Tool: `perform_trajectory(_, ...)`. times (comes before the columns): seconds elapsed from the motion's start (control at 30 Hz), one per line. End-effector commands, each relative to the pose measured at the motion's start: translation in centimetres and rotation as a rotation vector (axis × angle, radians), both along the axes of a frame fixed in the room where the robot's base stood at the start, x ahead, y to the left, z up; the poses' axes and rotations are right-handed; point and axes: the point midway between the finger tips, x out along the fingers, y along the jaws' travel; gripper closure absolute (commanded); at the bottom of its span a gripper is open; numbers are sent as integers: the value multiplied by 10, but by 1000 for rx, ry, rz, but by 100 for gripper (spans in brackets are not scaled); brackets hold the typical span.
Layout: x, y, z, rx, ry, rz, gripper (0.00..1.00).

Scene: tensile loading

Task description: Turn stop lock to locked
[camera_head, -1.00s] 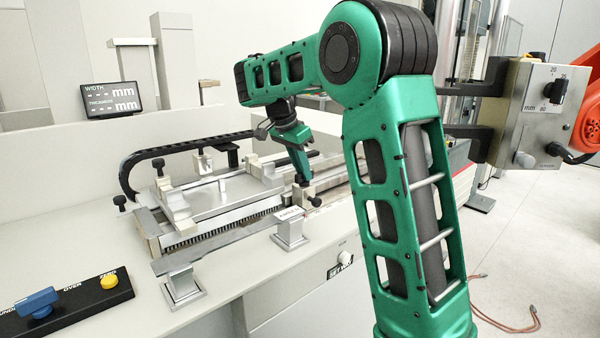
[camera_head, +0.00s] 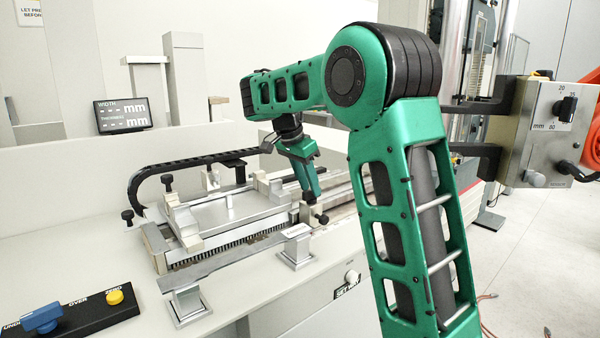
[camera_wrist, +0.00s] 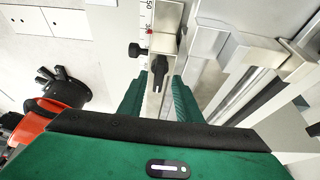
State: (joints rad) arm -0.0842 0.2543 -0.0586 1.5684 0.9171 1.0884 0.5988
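The stop lock, a black lever knob (camera_wrist: 160,70), sits on a silver block beside a ruler scale in the wrist view. Its handle points toward my gripper. A second black round knob (camera_wrist: 138,52) sticks out of the block's left side. My gripper (camera_wrist: 158,88) has its two green fingers apart, with the lever's end in the gap or just ahead of it; I cannot tell if they touch it. In the head view my gripper (camera_head: 314,198) points down at the small stop block at the rail's right end, and its fingertips partly hide the lock.
A silver fixture with a toothed rail (camera_head: 225,245) lies left of my gripper. Metal posts (camera_head: 296,246) stand in front. A black panel (camera_head: 75,318) with blue and yellow knobs is at the lower left. A grey control box (camera_head: 545,130) is at the right.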

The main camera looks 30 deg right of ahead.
Motion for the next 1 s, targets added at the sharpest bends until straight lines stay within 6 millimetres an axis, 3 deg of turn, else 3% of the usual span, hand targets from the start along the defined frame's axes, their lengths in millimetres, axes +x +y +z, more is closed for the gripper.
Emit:
perform_trajectory(0.5,-2,30,67,0,-3,2,69)
perform_trajectory(1.0,-3,38,89,0,-1,3,69)
